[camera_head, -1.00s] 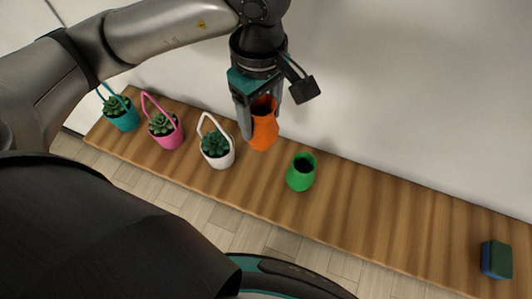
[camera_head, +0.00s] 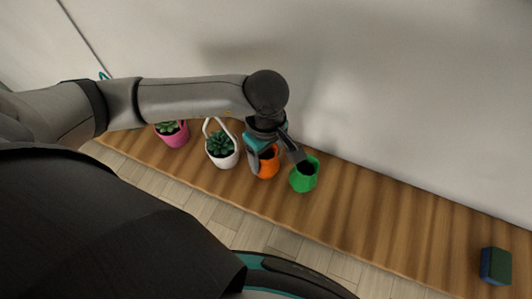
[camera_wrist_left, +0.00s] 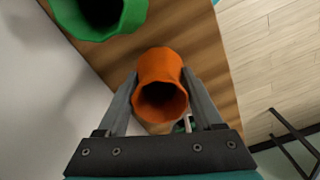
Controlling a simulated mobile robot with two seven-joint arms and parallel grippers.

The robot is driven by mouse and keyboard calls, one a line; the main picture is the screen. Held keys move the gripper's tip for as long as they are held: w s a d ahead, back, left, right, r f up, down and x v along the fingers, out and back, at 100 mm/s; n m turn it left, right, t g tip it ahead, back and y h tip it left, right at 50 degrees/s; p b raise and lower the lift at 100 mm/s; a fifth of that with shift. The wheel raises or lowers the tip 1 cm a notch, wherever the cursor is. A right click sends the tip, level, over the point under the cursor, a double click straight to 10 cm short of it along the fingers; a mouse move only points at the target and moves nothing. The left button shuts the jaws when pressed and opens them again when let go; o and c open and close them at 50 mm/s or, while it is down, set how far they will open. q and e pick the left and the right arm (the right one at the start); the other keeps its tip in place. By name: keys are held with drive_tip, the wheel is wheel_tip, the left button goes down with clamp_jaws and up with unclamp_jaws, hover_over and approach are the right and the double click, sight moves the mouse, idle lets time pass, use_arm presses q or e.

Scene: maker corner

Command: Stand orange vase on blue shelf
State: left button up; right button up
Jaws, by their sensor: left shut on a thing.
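The orange vase (camera_head: 269,165) is upright between the fingers of my left gripper (camera_head: 266,161), which is shut on it. It is over the wooden bench between the white plant pot and the green vase; I cannot tell whether its base touches the wood. In the left wrist view the orange vase (camera_wrist_left: 160,66) sits between the two fingers (camera_wrist_left: 160,90), its open mouth toward the camera. No blue shelf shows in either view. My right gripper is not in view.
The green vase (camera_head: 304,177) stands close on the right. The white pot (camera_head: 223,160) and pink pot (camera_head: 174,138), with succulents and looped handles, stand on the left. A green-and-blue block (camera_head: 495,266) lies far right. The wooden bench (camera_head: 400,220) is clear between it and the green vase.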

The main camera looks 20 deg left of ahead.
use_arm(q)
drive_tip(key=shift+f, duration=0.15)
drive_tip(key=o, duration=1.4)
drive_tip(key=shift+c, duration=0.2)
